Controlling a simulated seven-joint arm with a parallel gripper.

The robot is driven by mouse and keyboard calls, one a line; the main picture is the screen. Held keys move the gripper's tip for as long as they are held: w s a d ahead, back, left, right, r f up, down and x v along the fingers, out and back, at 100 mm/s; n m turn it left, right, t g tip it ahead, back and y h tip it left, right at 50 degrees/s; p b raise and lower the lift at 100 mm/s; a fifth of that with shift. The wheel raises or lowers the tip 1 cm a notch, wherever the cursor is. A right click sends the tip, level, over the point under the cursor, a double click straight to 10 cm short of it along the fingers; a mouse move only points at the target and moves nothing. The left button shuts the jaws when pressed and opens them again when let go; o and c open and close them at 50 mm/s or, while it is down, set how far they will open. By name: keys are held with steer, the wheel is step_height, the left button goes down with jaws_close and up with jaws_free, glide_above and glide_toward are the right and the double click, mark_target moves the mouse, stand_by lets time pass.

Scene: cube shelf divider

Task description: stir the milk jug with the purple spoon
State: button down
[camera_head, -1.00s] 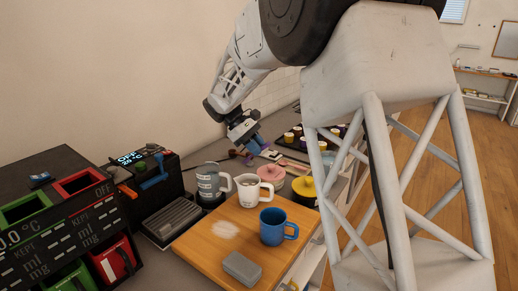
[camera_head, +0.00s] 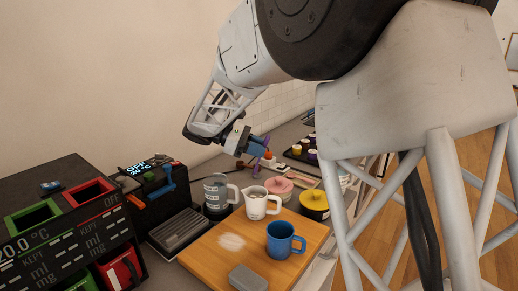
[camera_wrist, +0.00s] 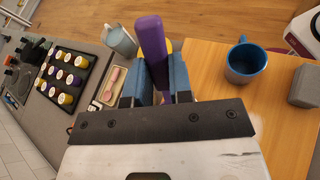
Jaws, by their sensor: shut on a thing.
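The purple spoon (camera_wrist: 151,40) is clamped between the blue fingers of my gripper (camera_wrist: 167,88). In the head view my gripper (camera_head: 258,150) is in the air behind and above the white jug, which is apart from it. Purple parts of the spoon (camera_head: 239,163) show beside the fingers there; its bowl is hard to make out. The white jug (camera_head: 254,207), with a handle and dark markings, stands upright at the back of the wooden board and looks like the milk jug. Its contents are not clear, and I cannot identify it in the wrist view.
A blue mug (camera_head: 281,240) and a grey block (camera_head: 248,278) stand on the wooden board (camera_head: 215,265). A grey jug (camera_head: 215,190) is left of the white jug. A tray of small cups (camera_wrist: 68,77) lies farther off.

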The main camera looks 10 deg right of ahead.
steer(key=shift+s+d+f, duration=0.1)
steer(key=shift+f, duration=0.1)
step_height(320, 180, down, 14)
steer(key=shift+r, duration=0.25)
stand_by(2.3)
steer(key=shift+w+a, duration=0.2)
steer(key=shift+w, duration=0.05)
stand_by(0.4)
